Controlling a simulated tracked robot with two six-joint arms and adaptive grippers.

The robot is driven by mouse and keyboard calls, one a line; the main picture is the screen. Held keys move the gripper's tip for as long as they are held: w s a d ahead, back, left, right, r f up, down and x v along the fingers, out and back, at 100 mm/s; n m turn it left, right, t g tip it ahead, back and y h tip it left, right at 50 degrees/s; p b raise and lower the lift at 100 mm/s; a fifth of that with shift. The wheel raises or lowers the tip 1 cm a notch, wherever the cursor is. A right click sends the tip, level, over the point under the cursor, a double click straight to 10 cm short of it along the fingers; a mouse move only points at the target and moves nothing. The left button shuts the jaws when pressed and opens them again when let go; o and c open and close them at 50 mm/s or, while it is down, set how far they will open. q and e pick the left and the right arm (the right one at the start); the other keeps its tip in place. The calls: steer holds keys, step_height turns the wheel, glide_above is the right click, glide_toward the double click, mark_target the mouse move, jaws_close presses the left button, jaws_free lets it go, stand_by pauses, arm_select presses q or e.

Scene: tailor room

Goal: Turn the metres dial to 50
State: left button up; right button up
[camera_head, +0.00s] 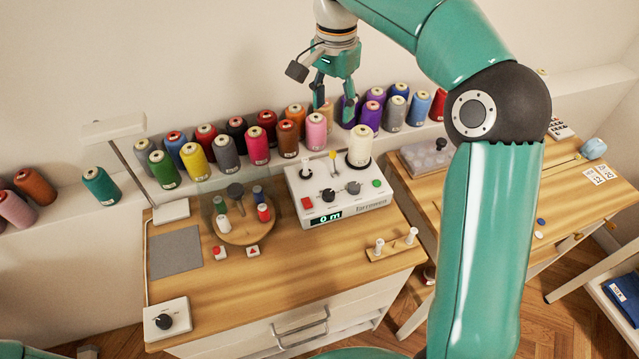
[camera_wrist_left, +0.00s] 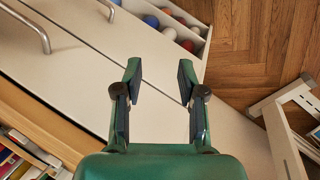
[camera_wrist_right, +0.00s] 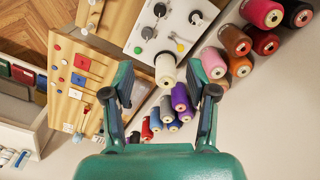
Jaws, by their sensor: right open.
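The white winding machine (camera_head: 340,208) stands at the back of the wooden bench, its display (camera_head: 326,217) reading "0 m". Its front face carries a black knob (camera_head: 328,195) and a dark grey knob (camera_head: 354,188); their labels are too small to read. A red button (camera_head: 307,203), a green button (camera_head: 376,183) and a yellow-topped lever (camera_head: 333,156) are also on it. My right gripper (camera_head: 334,104) is open and empty, above and behind the machine, near the spools; the machine shows in the right wrist view (camera_wrist_right: 140,42). My left gripper (camera_wrist_left: 159,68) is open and empty, over the drawer fronts.
A cream cone (camera_head: 361,147) stands on the machine's back right. Several thread cones line the shelf behind. A round wooden spool stand (camera_head: 243,231) and a lamp (camera_head: 113,128) are to the left. A peg block (camera_head: 393,246) lies front right. The bench front is mostly clear.

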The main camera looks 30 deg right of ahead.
steer(key=b, duration=0.9)
glide_above(328, 193)
step_height(328, 193, down, 9)
step_height(328, 193, down, 17)
steer(key=shift+f+b, duration=0.15)
steer(key=shift+b, duration=0.6)
jaws_close()
